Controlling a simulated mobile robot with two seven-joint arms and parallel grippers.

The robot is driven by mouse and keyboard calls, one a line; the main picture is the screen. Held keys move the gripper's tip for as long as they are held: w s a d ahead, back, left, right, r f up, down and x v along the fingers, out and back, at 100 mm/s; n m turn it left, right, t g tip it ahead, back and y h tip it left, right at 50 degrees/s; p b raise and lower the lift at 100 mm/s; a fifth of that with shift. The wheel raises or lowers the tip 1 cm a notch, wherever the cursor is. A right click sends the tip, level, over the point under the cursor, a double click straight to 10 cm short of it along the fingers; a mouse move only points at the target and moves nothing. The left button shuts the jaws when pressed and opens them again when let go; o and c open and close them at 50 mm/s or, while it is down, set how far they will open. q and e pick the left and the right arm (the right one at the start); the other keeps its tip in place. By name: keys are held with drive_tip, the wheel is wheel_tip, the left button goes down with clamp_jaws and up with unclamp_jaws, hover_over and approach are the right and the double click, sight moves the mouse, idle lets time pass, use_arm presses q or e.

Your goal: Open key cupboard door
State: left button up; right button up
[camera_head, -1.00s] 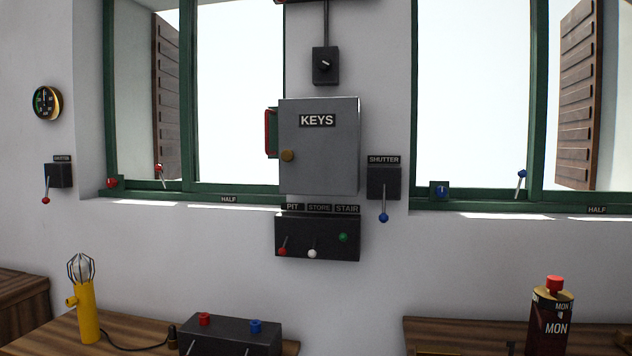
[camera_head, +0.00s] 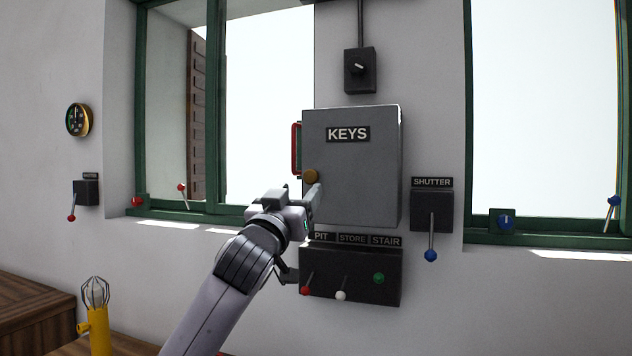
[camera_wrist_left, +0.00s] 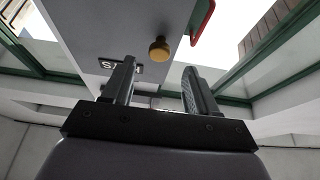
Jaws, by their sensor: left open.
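The grey key cupboard (camera_head: 360,180) hangs on the wall between two windows, its door shut, with a KEYS label (camera_head: 348,134). Its round brass knob (camera_head: 310,177) is at the door's left edge. My left gripper (camera_head: 301,194) is open just below the knob in the head view, and seems not to touch it. In the left wrist view the knob (camera_wrist_left: 159,49) shows ahead of the two spread fingers (camera_wrist_left: 158,85), with nothing between them. My right gripper is not in view.
Below the cupboard is a switch box (camera_head: 365,284) with small levers, close under my left wrist. A SHUTTER lever box (camera_head: 432,210) is to the right. A red-framed item (camera_head: 296,149) sticks out behind the cupboard's left side. A yellow lamp (camera_head: 98,330) stands at lower left.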

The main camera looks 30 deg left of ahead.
sight(310, 179)
use_arm(q)
drive_tip(key=p+x, duration=0.1)
drive_tip(key=x, duration=0.3)
drive_tip(key=shift+w+r, duration=0.1)
drive_tip(key=shift+r, duration=0.05)
drive_tip(key=shift+p+x, duration=0.5)
drive_tip(key=shift+x, duration=0.35)
clamp_jaws()
